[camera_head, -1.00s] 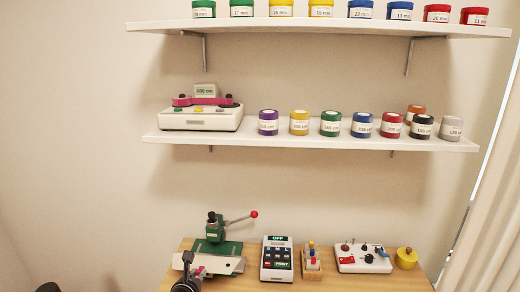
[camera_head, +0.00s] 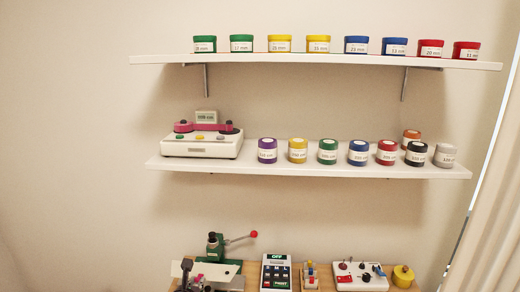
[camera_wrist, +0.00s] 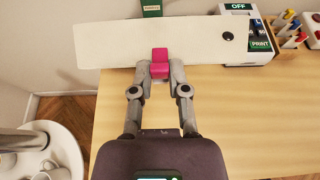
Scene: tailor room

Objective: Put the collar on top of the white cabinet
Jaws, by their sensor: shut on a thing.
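The collar (camera_wrist: 110,43) is a long off-white strip with a black button near its right end. In the wrist view it lies across the picture, past my fingertips. A magenta piece (camera_wrist: 160,69) is at its near edge. My gripper (camera_wrist: 160,78) is shut on this magenta piece, which seems to be part of the collar. In the head view the collar (camera_head: 226,281) shows at the bottom left, in front of the green press (camera_head: 215,248), with my gripper (camera_head: 198,283) at its near side. I cannot tell if it touches the press. No white cabinet is visible.
The wooden table (camera_wrist: 230,120) is bare at the near right. A printer box (camera_head: 276,271) stands right of the press, with a small rack (camera_head: 310,280) and a control box (camera_head: 358,278) beyond. A round white table (camera_wrist: 65,145) with cups is at the lower left.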

